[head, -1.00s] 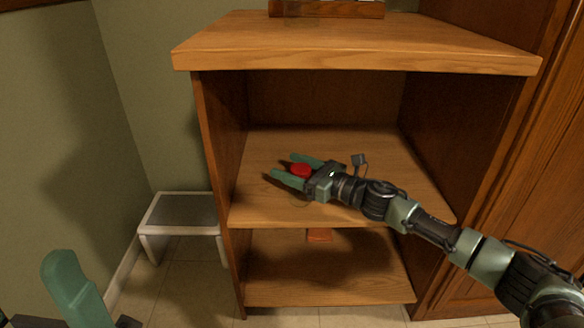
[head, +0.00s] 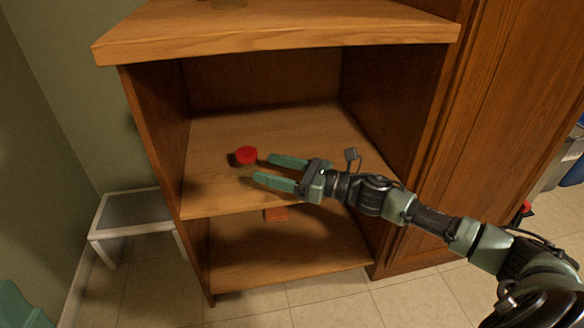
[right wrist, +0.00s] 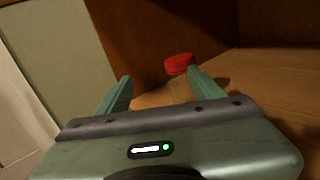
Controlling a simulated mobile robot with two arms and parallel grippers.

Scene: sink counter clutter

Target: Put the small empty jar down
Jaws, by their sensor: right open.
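The small jar shows as a red lid (head: 246,155) with a dark body or shadow beside it. It is on the middle shelf (head: 215,190) of the wooden cabinet, near its left side. My right gripper (head: 262,168) is open and empty, its fingers pointing left. The jar is just beyond the fingertips, apart from them. In the right wrist view the red lid (right wrist: 179,63) shows past the tip of the right-hand finger; most of the jar's body is hidden. A teal part of my left arm or gripper (head: 20,305) shows at the bottom left corner; its jaws cannot be made out.
The cabinet top (head: 270,30) overhangs the shelf, with side walls left and right. A low grey stool (head: 132,208) stands left on the tiled floor. The rest of the middle shelf is bare.

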